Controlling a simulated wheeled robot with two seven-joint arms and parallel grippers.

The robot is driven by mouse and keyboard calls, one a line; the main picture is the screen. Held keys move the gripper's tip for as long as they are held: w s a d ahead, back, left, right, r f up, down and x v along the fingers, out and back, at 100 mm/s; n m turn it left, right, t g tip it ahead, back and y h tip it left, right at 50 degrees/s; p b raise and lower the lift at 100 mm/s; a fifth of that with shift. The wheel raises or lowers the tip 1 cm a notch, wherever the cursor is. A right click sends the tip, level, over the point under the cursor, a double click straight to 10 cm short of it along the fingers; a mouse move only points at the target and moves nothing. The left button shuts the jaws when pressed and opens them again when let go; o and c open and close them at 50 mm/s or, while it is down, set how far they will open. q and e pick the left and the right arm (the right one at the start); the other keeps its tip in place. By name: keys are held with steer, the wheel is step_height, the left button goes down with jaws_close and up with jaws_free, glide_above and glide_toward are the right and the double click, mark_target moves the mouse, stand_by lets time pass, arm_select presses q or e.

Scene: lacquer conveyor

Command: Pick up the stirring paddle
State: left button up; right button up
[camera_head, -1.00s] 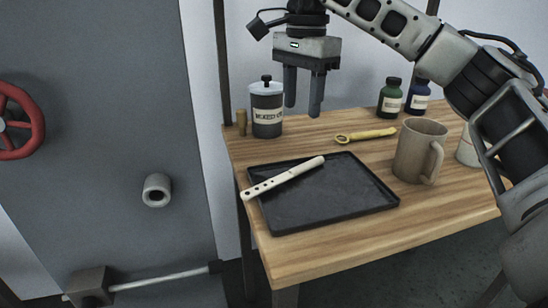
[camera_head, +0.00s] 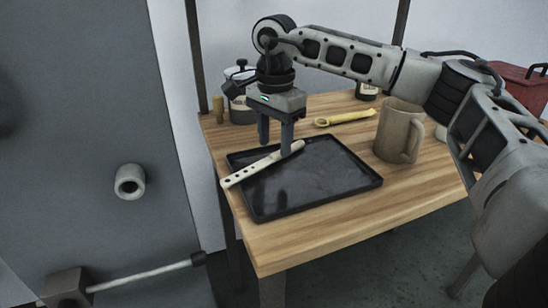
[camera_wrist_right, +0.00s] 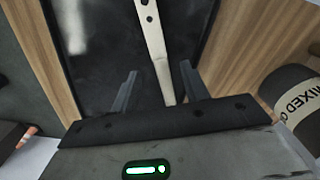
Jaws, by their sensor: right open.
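The stirring paddle (camera_head: 250,170) is a cream-coloured flat stick with a row of dark holes at one end. It lies slanted across the black tray (camera_head: 315,199), its holed end over the tray's left edge. My right gripper (camera_head: 275,148) is open above the paddle's plain end, its fingers pointing down. In the right wrist view the paddle (camera_wrist_right: 155,40) runs up from between the fingers of the gripper (camera_wrist_right: 158,82), nearer the right finger. I cannot tell whether a finger touches it. My left gripper is not in view.
A tan mug (camera_head: 392,130) stands right of the tray, and a yellow spoon-like tool (camera_head: 345,118) lies behind it. A labelled jar (camera_head: 240,105) and a small wooden peg (camera_head: 218,110) stand at the back left. A red box (camera_head: 522,88) is at the far right.

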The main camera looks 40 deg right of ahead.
steer(key=shift+f, duration=1.45)
jaws_close()
steer(key=shift+r, duration=0.2)
